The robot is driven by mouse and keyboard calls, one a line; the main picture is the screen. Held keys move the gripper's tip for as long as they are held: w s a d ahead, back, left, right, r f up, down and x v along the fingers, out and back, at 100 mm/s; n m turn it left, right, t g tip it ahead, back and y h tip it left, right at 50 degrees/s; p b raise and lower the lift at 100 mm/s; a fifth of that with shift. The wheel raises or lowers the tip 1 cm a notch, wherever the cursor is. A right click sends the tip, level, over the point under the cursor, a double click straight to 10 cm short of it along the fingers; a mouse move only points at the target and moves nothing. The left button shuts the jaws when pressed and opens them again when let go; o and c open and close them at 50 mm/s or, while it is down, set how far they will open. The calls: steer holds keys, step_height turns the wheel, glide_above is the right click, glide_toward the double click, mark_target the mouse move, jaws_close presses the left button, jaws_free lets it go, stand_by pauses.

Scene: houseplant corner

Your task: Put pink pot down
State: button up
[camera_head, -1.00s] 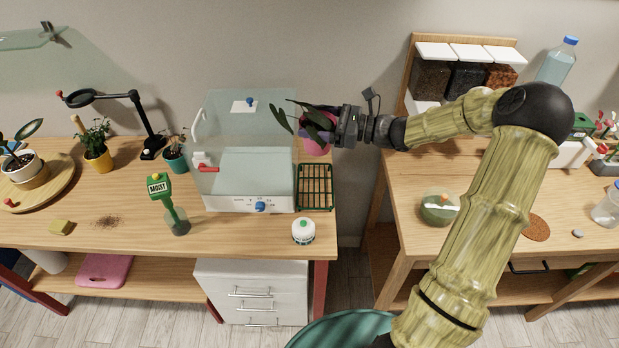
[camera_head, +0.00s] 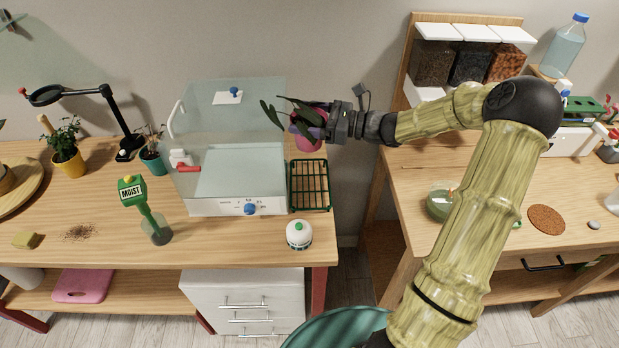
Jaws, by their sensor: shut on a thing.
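The pink pot (camera_head: 309,140) holds a plant with dark green leaves (camera_head: 283,112). My gripper (camera_head: 318,122) comes from the right and is shut on the pink pot. The pot appears held up near the back right of the left table, behind the green wire rack (camera_head: 310,185). I cannot tell how far its bottom is above the tabletop. The gripper's dark body hides the pot's right side, and leaves cover part of its front.
A clear propagator box (camera_head: 235,165) with its lid raised stands left of the rack. A white jar with a green knob (camera_head: 299,235) stands in front of the rack. A gap separates this table (camera_head: 240,250) from the right table (camera_head: 480,215).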

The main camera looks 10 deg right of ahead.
step_height(320, 180, down, 14)
steer(key=p, duration=0.1)
steer(key=shift+w+r+p, duration=0.15)
steer(key=shift+r+p, duration=0.05)
steer(key=shift+p, duration=0.1)
steer(key=shift+d, duration=0.1)
step_height(320, 180, down, 4)
steer(key=shift+r+p, duration=0.25)
steer(key=shift+p, duration=0.1)
steer(key=shift+f, duration=0.25)
steer(key=o, duration=1.2)
steer(key=shift+c, duration=0.2)
